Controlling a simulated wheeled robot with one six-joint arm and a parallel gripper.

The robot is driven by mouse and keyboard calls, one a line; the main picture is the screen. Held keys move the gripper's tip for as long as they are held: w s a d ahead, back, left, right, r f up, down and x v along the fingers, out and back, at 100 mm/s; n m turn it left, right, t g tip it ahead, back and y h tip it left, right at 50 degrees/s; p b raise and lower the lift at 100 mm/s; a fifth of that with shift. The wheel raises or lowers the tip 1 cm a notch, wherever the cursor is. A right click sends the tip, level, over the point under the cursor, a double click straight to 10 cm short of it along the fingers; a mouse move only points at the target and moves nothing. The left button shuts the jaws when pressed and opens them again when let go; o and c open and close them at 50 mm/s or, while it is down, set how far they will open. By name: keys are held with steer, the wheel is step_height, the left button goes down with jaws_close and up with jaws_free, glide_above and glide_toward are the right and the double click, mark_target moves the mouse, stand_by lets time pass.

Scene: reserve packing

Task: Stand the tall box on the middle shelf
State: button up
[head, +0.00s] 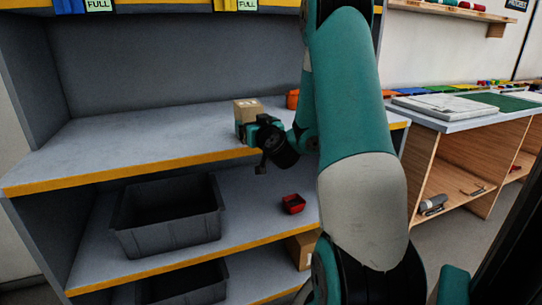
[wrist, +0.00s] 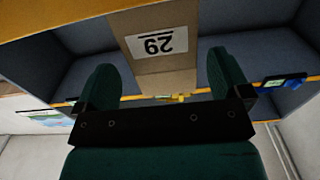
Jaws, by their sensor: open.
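The tall box (head: 248,106) is brown cardboard. It is at the front part of the grey shelf with the yellow edge (head: 130,169), right of that shelf's middle. Its lower part is hidden behind my gripper (head: 246,132), so I cannot tell whether its base touches the shelf. In the wrist view the brown box (wrist: 165,80) shows a white label with an upside-down "29". My gripper is also in the wrist view (wrist: 165,82), its two green fingers open, one on each side of the box.
A dark crate (head: 170,218) and a small red bin (head: 293,204) are on the shelf below. Another brown box (head: 302,249) is lower, partly behind my arm. An orange object (head: 292,99) sits right of the tall box. The shelf's left part is clear. A workbench (head: 465,122) stands at right.

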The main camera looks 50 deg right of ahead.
steer(key=b+v, duration=1.2)
steer(key=b, duration=0.2)
